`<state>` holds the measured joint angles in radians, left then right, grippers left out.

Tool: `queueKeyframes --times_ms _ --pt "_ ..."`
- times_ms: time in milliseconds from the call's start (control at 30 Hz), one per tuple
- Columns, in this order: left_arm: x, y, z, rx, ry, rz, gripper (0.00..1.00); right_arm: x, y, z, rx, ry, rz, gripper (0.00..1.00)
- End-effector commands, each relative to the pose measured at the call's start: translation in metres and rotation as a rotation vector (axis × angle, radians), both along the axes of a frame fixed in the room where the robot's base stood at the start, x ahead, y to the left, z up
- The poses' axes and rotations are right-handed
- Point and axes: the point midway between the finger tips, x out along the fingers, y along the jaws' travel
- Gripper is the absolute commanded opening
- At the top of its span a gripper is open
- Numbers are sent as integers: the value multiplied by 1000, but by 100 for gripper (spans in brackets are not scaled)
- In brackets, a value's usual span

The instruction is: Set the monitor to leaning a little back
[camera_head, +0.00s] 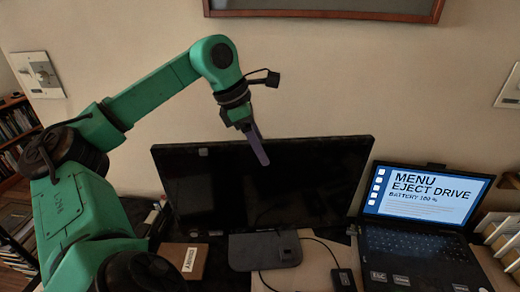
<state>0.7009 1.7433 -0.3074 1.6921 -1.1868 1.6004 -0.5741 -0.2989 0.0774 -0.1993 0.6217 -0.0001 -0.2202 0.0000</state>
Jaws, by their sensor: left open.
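The monitor (240,195) is a wide black screen standing on the desk in the middle of the head view. Its dark base (264,251) shows below its bottom edge. My left arm comes in from the left, and my left gripper (257,147) points down over the monitor's top edge. A finger overlaps the upper middle of the screen in the picture. The gripper is open, and I cannot tell whether it touches the monitor. My right gripper does not show.
An open laptop (412,222) with a lit menu stands right of the monitor. A brown book (184,260) lies left of the base. A small black device (343,280) with a cable lies in front. The wall (330,75) is close behind, with a framed panel above.

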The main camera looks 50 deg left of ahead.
Motion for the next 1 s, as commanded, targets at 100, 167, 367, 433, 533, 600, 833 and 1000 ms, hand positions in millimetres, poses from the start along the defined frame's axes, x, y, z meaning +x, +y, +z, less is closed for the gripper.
queueKeyframes --times_ms 100,167,367,433,533,600,833,1000 --pt "0 0 0 0 0 0 60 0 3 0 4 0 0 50" --pt "0 0 0 0 0 0 60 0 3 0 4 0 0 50" --pt "0 0 0 0 0 1 0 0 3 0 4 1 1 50" --pt "0 0 0 0 0 1 0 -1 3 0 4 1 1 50" --pt "0 0 0 0 1 1 0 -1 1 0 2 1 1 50" --pt "0 0 1 0 1 1 0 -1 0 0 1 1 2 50" --pt "0 1 1 1 0 1 0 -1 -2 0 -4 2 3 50" --pt "0 1 1 1 0 1 0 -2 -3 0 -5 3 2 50"
